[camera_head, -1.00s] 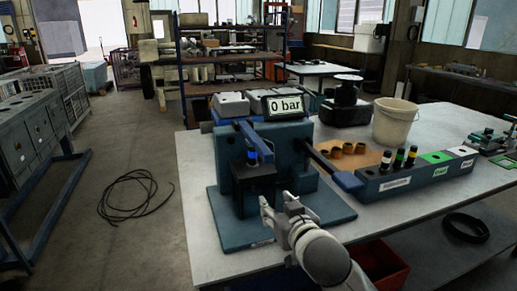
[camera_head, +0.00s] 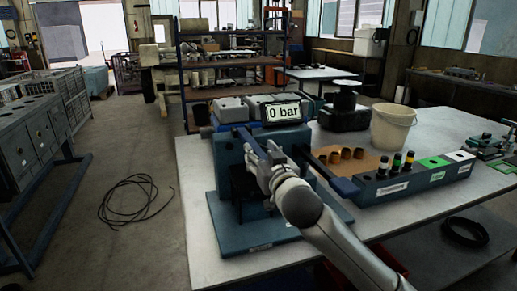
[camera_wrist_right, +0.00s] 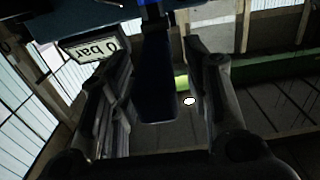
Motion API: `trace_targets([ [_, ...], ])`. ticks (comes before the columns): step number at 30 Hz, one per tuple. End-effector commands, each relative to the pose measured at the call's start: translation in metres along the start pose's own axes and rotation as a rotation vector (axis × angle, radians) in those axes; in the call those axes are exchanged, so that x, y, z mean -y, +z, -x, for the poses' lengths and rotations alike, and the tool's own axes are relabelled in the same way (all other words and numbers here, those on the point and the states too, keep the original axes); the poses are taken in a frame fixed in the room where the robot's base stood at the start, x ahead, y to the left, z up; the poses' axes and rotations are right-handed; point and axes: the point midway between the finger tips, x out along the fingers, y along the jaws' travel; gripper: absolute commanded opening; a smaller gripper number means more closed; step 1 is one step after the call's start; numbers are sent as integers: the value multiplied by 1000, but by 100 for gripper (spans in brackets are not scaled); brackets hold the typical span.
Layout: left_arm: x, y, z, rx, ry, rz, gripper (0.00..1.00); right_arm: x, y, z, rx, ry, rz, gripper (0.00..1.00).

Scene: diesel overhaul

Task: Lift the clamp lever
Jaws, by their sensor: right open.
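The blue test stand (camera_head: 228,165) stands on the table with a dark blue lever bar, likely the clamp lever, on its front top. In the head view my right gripper (camera_head: 262,148) is at the stand's front and hides most of this bar. In the right wrist view the bar (camera_wrist_right: 155,80) lies between the two spread fingers of my right gripper (camera_wrist_right: 155,70). A gap shows beside the finger on the right; I cannot tell whether the other finger touches it. My left gripper is not in view.
A gauge display (camera_head: 283,112) reading "0 bar" sits on the stand. A second bar with a blue handle (camera_head: 345,187) sticks out to the right. The table's front left (camera_head: 200,245) is clear.

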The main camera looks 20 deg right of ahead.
Motion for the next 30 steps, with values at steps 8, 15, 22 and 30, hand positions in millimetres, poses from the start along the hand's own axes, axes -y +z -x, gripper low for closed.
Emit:
trace_targets([
  [8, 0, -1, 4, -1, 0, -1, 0, 0, 0, -20, 0, 0, -1, 44],
  [15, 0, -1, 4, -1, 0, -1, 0, 0, 0, -22, 0, 0, 0, 44],
  [22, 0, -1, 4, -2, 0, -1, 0, 0, 0, -22, 0, 0, 0, 23],
  [30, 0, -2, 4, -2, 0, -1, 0, 0, 0, -22, 0, 0, 0, 0],
])
